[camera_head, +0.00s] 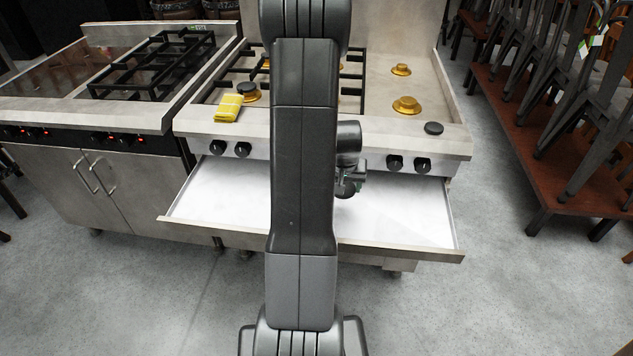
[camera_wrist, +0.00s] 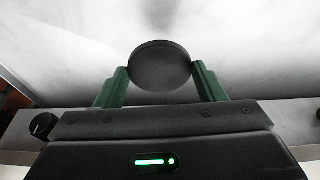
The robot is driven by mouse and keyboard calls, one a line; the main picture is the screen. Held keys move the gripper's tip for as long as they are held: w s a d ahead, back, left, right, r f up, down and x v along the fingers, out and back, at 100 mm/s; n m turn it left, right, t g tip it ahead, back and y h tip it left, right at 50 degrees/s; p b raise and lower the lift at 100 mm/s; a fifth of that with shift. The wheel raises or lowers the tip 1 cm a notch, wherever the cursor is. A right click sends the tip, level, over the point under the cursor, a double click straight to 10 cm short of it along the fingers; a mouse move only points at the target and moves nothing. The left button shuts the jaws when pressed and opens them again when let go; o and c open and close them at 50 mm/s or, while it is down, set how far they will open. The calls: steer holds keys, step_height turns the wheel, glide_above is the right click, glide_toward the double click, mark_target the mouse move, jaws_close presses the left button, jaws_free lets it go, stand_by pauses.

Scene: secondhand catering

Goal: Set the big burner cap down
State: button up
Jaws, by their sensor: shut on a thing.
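My gripper (camera_wrist: 161,78) is shut on the big burner cap (camera_wrist: 160,64), a round flat black disc between its two green fingers in the wrist view. In the head view my gripper (camera_head: 352,182) hangs over the pulled-out drawer (camera_head: 400,208) under the stove, which has a pale, bare bottom. The cap (camera_head: 344,191) shows there as a small dark shape, partly hidden by my arm. I cannot tell whether it touches the drawer bottom. A smaller black cap (camera_head: 433,128) lies on the stove's front right. Another black cap (camera_head: 248,88) sits on the front-left burner.
Bare brass burners (camera_head: 406,104) show on the stove top (camera_head: 450,115). A yellow cloth (camera_head: 228,107) lies at its front left. A second range (camera_head: 110,110) stands on the left, stacked chairs (camera_head: 590,95) on the right. Black knobs (camera_head: 395,163) line the stove front above the drawer.

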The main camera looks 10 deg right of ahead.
mark_target(391, 224)
steer(key=s+d+r+m+b, duration=0.1)
steer(key=s+d+b, duration=0.1)
steer(key=s+d, duration=0.35)
steer(key=s+d+r+m+b, duration=0.2)
steer(key=d, duration=0.6)
steer(key=shift+h, duration=0.3)
step_height(391, 224, down, 10)
steer(key=shift+a+f+b, duration=0.1)
steer(key=shift+f+b, duration=0.1)
steer(key=shift+b, duration=0.1)
steer(key=shift+f, duration=0.2)
steer(key=o, duration=1.2)
steer(key=shift+r, duration=0.2)
steer(key=v, duration=1.2)
steer(key=shift+p, duration=0.4)
